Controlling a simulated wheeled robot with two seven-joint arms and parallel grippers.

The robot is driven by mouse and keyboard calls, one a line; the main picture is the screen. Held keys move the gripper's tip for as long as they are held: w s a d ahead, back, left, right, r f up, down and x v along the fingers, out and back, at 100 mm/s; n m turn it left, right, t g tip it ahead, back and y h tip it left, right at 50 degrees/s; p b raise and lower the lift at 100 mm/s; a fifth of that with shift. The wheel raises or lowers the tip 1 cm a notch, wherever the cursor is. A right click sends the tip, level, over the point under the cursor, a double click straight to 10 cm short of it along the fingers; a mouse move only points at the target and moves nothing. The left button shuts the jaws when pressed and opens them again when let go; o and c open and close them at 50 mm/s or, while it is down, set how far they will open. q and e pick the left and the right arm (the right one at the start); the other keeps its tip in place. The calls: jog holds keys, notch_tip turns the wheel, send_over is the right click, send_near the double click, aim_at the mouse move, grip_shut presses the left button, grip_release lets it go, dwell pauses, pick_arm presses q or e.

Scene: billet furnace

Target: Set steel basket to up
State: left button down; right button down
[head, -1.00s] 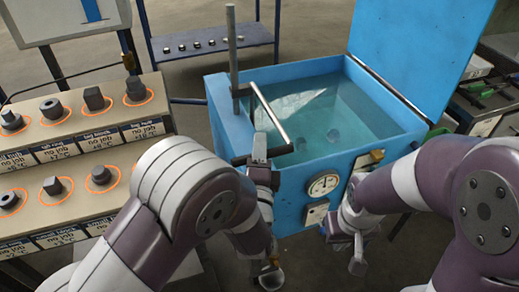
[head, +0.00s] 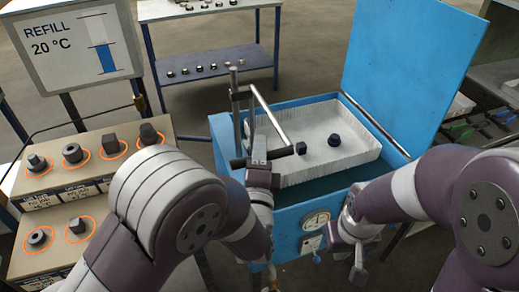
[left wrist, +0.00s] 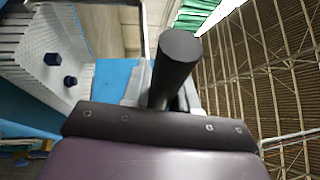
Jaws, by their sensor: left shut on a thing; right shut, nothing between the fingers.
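The steel basket (head: 345,163) is a pale mesh tray at the top of the blue tank (head: 226,150), its rim around the tank's rim height. Two dark nuts lie in it, and they also show inside the basket in the left wrist view (left wrist: 28,80). A grey lever (head: 268,116) reaches from the posts at the tank's left side toward my left gripper (head: 258,162). My left gripper is shut on the lever's dark handle (left wrist: 175,62). My right gripper (head: 358,277) is shut and empty in front of the tank, below the gauge.
A gauge (head: 315,220) is on the tank's front. A beige rack (head: 110,183) with several metal parts stands at left, below a refill sign (head: 75,50). A blue shelf (head: 215,68) is behind.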

pick_arm(q)
jog(key=shift+r, duration=0.45)
jog(key=c, duration=1)
grip_release()
jog(key=shift+o, duration=0.2)
jog(key=shift+f, duration=0.1)
jog(key=b+v, duration=0.1)
jog(key=v, duration=1.1)
jog(key=shift+s+b, duration=0.3)
jog(key=shift+s, duration=0.05)
jog(key=shift+f, duration=0.1)
